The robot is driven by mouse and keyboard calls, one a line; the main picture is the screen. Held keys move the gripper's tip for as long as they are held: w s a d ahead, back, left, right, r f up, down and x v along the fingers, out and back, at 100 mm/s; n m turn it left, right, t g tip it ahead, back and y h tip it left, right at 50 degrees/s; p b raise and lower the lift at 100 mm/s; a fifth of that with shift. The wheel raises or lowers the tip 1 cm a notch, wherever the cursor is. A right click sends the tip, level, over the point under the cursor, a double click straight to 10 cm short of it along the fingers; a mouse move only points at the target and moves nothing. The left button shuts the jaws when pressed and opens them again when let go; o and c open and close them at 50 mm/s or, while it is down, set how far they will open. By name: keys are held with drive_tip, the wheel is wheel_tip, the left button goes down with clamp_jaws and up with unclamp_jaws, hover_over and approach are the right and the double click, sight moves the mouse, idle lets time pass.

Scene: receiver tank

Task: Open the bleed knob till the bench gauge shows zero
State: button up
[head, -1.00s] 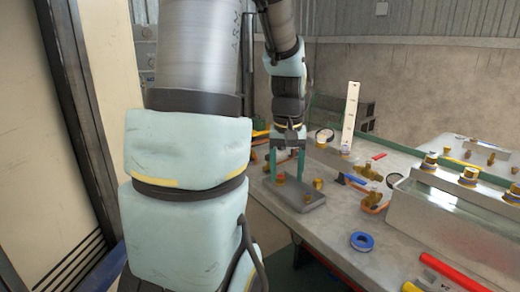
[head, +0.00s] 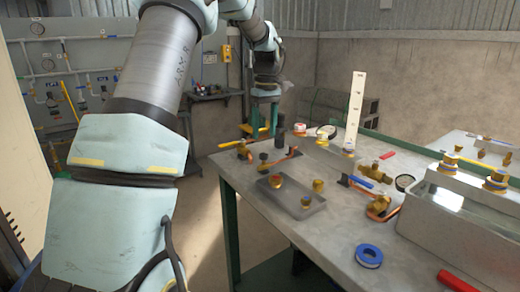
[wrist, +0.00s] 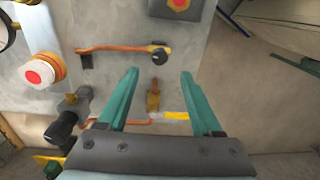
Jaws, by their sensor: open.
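My gripper (head: 264,118) is open and empty, its green fingers pointing down beyond the far left edge of the bench; in the wrist view, its fingertips (wrist: 160,72) are apart with nothing between them. A small black knob (head: 263,157) sits at the end of a copper pipe; the same knob shows in the wrist view (wrist: 160,54), just ahead of the fingertips. An upright black-capped fitting (head: 281,125) stands behind it. I cannot tell which is the bleed knob.
A white-and-red capped fitting (head: 297,128) and a tall white scale (head: 355,105) stand behind. A metal tank (head: 455,225) fills the right. A blue tape roll (head: 368,256) lies in front.

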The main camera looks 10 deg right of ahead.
sight(264, 154)
wheel_tip(264, 154, down, 7)
drive_tip(key=shift+s+r+p, duration=0.1)
drive_tip(key=shift+p, duration=0.2)
clamp_jaws()
idle(0.5)
